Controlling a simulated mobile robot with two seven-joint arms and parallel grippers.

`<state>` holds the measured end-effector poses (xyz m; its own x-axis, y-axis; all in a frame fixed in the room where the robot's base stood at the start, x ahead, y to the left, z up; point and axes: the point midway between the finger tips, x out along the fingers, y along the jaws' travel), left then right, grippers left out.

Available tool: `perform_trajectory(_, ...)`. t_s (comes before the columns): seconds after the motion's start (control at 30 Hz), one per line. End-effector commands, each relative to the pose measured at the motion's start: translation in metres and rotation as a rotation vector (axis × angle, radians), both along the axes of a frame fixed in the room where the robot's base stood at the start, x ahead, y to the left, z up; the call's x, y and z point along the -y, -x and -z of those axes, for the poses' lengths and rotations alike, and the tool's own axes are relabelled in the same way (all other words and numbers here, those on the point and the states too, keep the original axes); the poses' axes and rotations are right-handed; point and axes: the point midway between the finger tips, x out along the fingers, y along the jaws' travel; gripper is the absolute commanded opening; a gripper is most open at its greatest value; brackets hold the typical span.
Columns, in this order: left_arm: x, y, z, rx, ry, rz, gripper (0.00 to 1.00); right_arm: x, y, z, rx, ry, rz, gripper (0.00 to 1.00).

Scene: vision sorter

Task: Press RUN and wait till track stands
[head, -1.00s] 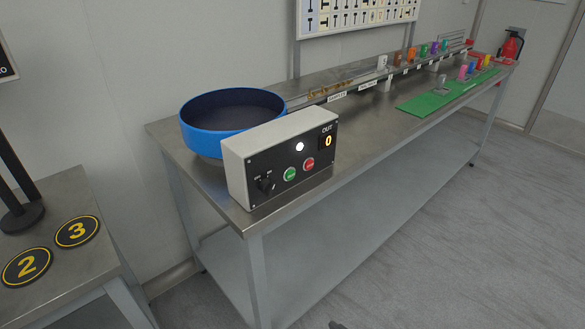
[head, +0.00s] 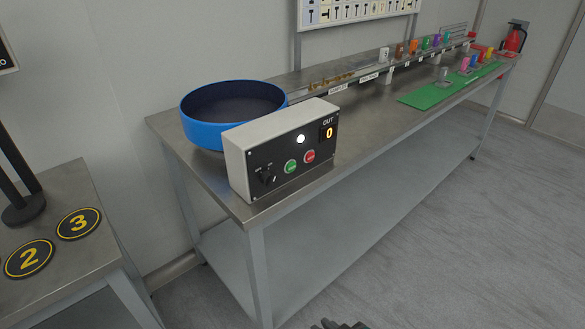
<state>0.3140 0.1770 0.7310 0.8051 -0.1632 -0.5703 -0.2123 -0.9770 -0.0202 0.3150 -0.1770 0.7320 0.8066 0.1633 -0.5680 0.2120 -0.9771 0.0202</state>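The control box (head: 282,150) stands on the near end of the steel table. Its black front carries a green button (head: 291,166), a red button (head: 310,157), a dark rotary switch (head: 267,176), a glowing white lamp (head: 300,139) and an OUT display (head: 327,133) reading 0. The button labels are too small to read. The track (head: 372,70) runs along the table from the blue bowl (head: 207,133), with several brass pieces (head: 330,81) on it. Dark tips, apparently of my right gripper (head: 340,324), just show at the bottom edge, well below the box. My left gripper is out of view.
Several coloured cups (head: 413,47) stand along the far track, and more stand by the green mat (head: 430,97). A side table (head: 62,263) at the left holds round signs 2 and 3. The floor in front is clear.

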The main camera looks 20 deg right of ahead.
Motion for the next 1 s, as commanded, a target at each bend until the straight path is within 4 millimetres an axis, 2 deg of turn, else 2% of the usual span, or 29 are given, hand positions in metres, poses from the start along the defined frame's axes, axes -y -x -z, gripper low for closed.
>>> perform_trajectory(0.03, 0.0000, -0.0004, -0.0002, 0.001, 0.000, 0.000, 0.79, 0.0000, 0.0000, 0.0000, 0.000, 0.000, 0.000, 0.10)
perform_trajectory(0.13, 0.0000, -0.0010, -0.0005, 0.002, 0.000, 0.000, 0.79, 0.0000, 0.0001, 0.0001, 0.000, 0.000, 0.000, 0.00)
perform_trajectory(1.0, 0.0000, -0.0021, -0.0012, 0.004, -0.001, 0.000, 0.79, 0.0001, 0.0001, 0.0002, 0.000, 0.001, -0.001, 0.00)
